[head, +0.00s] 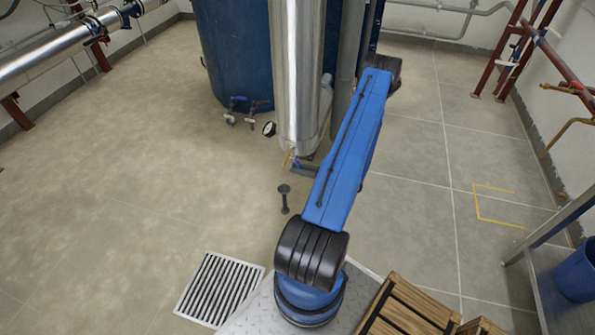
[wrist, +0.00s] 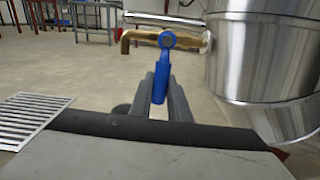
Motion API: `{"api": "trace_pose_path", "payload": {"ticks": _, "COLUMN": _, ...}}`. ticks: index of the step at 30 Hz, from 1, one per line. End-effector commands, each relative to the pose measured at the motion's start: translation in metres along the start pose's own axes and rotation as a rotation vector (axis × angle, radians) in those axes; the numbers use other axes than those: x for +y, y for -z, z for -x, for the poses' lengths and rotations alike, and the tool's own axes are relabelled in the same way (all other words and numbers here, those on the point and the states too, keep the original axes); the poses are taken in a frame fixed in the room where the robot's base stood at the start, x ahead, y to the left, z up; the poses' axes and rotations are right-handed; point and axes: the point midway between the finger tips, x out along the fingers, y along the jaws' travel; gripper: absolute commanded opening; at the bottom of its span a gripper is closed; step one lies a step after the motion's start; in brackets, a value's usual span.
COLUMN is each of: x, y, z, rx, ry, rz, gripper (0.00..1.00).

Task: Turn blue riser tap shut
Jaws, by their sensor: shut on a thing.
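The blue riser tap shows in the wrist view as a brass body (wrist: 137,36) with a blue lever (wrist: 161,72). Its spout bends down at the left, and its right end meets a shiny metal riser (wrist: 262,60). The lever hangs down from the brass body, roughly across it. My gripper (wrist: 162,88) is shut on the lower part of the lever, with the grey fingers around it. In the head view the small brass tap (head: 288,158) sits at the foot of the riser (head: 298,70); the lever is too small to make out there.
A big blue tank (head: 232,50) stands behind the riser. A gauge (head: 269,129) and small valves (head: 241,112) are left of the riser. A floor drain grate (head: 220,290) and a short dark post (head: 284,198) are nearer. Wooden crates (head: 410,305) stand at front right. The left floor is clear.

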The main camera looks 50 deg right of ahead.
Motion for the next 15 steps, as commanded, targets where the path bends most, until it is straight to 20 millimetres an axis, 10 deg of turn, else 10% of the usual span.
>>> {"api": "trace_pose_path", "payload": {"ticks": 15, "x": -0.0037, "y": 0.0004, "z": 0.0006, "rx": 0.001, "ry": 0.002, "rz": 0.051, "gripper": 0.00}}
